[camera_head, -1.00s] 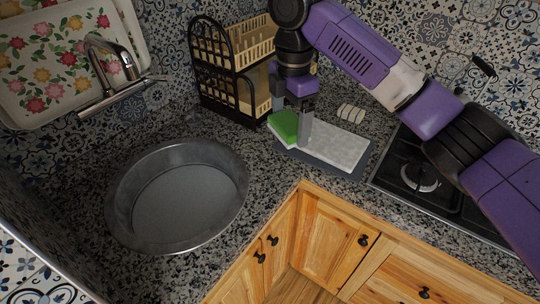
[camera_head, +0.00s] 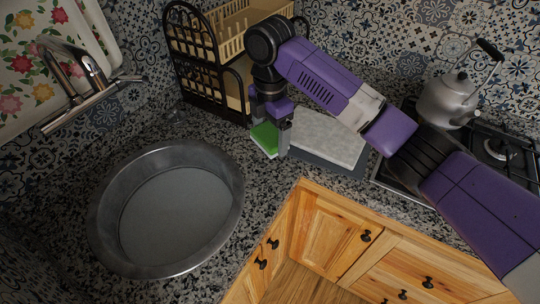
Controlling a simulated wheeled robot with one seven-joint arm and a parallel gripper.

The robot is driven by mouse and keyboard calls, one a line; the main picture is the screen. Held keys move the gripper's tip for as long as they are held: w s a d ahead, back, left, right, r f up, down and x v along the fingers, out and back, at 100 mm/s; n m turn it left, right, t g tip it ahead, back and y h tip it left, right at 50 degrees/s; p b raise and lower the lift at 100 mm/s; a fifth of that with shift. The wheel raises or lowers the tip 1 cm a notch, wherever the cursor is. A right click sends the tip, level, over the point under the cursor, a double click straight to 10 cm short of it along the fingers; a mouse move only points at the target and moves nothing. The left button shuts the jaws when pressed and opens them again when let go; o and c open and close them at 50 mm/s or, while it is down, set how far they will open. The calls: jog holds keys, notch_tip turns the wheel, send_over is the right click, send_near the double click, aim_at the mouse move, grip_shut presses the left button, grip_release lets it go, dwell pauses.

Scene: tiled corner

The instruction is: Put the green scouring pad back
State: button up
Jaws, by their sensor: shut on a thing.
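The green scouring pad (camera_head: 264,139) is on the right of the basin, at the left end of a pale slab. My gripper (camera_head: 271,128) points down and is shut on the pad, one finger on each side of it. The right finger covers part of the pad. I cannot tell whether the pad touches the counter or hangs just above it. The pale slab (camera_head: 327,139) lies on a dark flat mat (camera_head: 335,171), right of my gripper.
A round metal basin (camera_head: 102,215) is set in the speckled counter at left, with a faucet (camera_head: 90,83) behind it. A dark two-tier rack (camera_head: 196,75) stands close behind my gripper. A kettle (camera_head: 447,101) is on the stove (camera_head: 500,150) at right.

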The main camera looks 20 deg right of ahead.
aim_at(270, 133)
notch_tip(270, 133, down, 9)
jog(key=shift+r+p, duration=0.1)
jog(key=shift+p, duration=0.35)
jog(key=shift+f, duration=0.25)
jog(key=o, duration=1.2)
jog(key=shift+r, duration=0.1)
jog(key=shift+c, duration=0.2)
notch_tip(270, 133, up, 12)
jog(key=shift+r+b, duration=0.1)
jog(key=shift+b, duration=0.95)
